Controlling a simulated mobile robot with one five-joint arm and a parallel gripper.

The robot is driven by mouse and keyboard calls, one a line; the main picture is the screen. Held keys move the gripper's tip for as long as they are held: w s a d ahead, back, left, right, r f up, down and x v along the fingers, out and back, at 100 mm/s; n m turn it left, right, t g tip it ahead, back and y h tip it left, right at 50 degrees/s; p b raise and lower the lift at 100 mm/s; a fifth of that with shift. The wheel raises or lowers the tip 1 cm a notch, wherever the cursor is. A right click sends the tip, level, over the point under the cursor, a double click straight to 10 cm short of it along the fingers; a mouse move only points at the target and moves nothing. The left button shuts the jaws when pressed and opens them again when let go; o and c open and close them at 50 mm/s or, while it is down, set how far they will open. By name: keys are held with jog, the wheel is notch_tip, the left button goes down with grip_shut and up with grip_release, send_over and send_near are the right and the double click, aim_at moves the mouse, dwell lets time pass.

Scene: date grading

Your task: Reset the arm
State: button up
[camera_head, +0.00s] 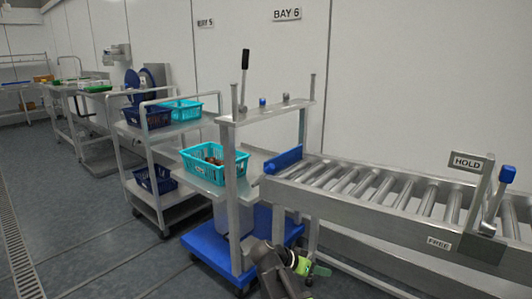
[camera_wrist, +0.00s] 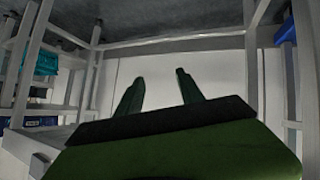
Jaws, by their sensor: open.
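My gripper (camera_head: 304,266) is low in the head view, at the end of my dark arm, in front of the roller conveyor's left end and beside the blue-based stand. Its green body shows there, but its fingers are too small to read. In the wrist view my gripper (camera_wrist: 160,76) has two dark green fingers apart, with nothing between them. A pale panel and pale frame posts show beyond the fingers.
The roller conveyor (camera_head: 345,205) fills the right, with HOLD and FREE signs. The stand (camera_head: 240,205) holds a turquoise basket (camera_head: 188,166) with brown contents. A shelf cart (camera_head: 150,160) with several baskets stands further left. The left floor (camera_head: 75,225) is clear.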

jog(key=s+d+f+n+g+y+p, duration=0.1)
jog(key=s+f+n+g+y, duration=0.1)
jog(key=s+f+n+y, duration=0.25)
jog(key=s+d+f+n+g+y+p, duration=0.1)
jog(key=s+f+n+g+y, duration=0.15)
jog(key=s+n+y, duration=0.35)
notch_tip(320, 180, up, 38)
jog(key=s+a+m+p, duration=0.1)
jog(key=p, duration=3.7)
jog(key=shift+h, duration=0.35)
jog(key=shift+m, duration=0.25)
jog(key=shift+c, duration=0.4)
